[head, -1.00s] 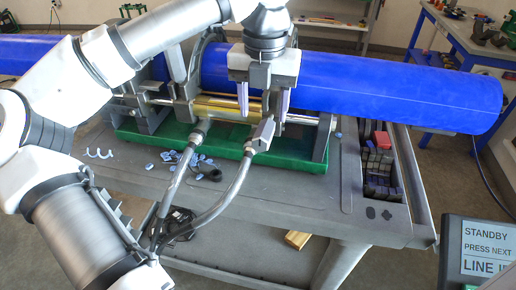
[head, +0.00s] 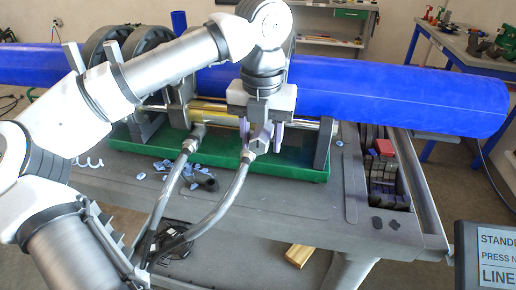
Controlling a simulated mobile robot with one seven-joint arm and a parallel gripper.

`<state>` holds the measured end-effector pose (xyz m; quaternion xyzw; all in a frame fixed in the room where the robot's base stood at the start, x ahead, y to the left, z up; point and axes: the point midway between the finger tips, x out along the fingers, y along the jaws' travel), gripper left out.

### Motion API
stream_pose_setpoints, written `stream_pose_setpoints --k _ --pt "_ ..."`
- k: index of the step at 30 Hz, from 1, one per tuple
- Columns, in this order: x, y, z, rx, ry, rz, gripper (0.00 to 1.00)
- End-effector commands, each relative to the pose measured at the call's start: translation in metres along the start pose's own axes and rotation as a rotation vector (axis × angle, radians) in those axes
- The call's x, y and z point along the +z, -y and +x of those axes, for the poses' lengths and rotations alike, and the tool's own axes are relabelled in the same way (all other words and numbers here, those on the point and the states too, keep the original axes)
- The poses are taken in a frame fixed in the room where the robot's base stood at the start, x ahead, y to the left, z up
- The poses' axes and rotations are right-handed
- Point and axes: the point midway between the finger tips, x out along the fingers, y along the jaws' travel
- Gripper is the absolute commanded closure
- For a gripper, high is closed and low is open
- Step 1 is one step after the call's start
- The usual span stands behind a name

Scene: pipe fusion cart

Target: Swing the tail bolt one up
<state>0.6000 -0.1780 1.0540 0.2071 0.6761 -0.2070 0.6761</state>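The blue pipe (head: 400,95) lies across the fusion machine, which has a green base (head: 300,171), steel guide rods and grey clamp frames. My gripper (head: 262,142) points down in front of the pipe, near the right-hand clamp. Its two fingers are apart, one on each side of a grey hose fitting (head: 261,138) in the picture. I cannot tell whether the fitting is between the fingers or in front of them, and no contact is clear. I cannot make out tail bolt one; my gripper and arm hide part of the clamps.
Two hoses (head: 226,205) run from the fittings in front of the machine. Blue shavings (head: 165,166) lie on the grey cart top (head: 270,212). A bin (head: 388,180) of dark pieces is at the right. A screen (head: 496,258) stands at the lower right. Black clamp rings (head: 108,42) rise at the left.

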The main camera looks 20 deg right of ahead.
Motion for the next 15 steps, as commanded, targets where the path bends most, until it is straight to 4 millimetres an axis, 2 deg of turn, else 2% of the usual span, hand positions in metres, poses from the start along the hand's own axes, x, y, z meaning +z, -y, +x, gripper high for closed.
stream_pose_setpoints --k 1,5,11,15 --pt "0.000 0.000 0.000 0.000 0.000 0.000 0.63" --pt "0.000 0.000 0.000 0.000 0.000 0.000 0.78" --pt "0.001 0.000 -0.002 0.000 0.000 0.000 0.78" --pt "0.003 0.000 -0.011 0.000 0.001 -0.001 0.78"
